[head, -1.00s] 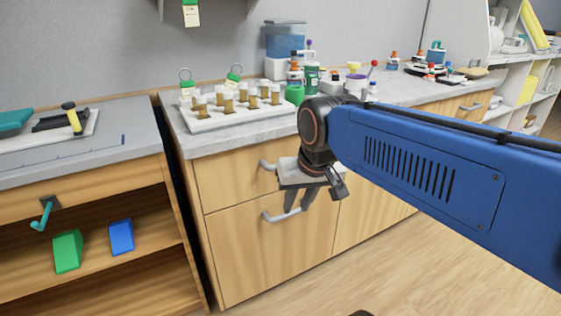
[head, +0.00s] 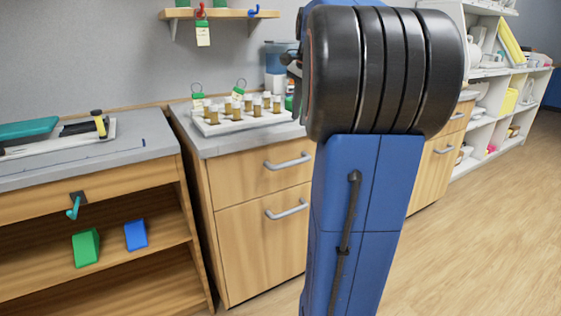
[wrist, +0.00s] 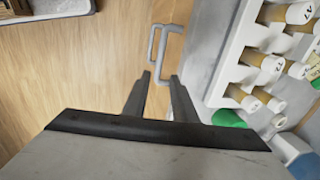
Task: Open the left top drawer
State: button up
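The top drawer (head: 240,178) of the middle wooden cabinet is flush with its front. Its grey bar handle (head: 288,162) shows to the left of my arm. A second bar handle (head: 287,209) is on the panel below. In the wrist view, grey handle bars (wrist: 163,43) lie just beyond the fingertips, apart from them in the picture; the bars overlap there. My gripper (wrist: 159,77) has its two fingers parted, with nothing between them. In the head view my arm hides most of the gripper.
A white rack of brown vials (head: 238,122) stands on the counter above the drawer; it also fills the right of the wrist view (wrist: 232,75). To the left is an open shelf unit (head: 120,258) with a green block (head: 86,247) and a blue block (head: 136,235). The floor at right is clear.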

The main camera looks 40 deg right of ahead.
aim_at(294, 161)
jog(key=w+f, duration=0.1)
jog(key=f, duration=0.4)
jog(key=w+f, duration=0.1)
jog(key=f, duration=0.5)
jog(key=w+d+f, duration=0.1)
jog(key=f, duration=0.5)
jog(key=shift+w+d, duration=0.1)
jog(key=shift+w, duration=0.15)
jog(key=shift+r, duration=0.1)
grip_shut()
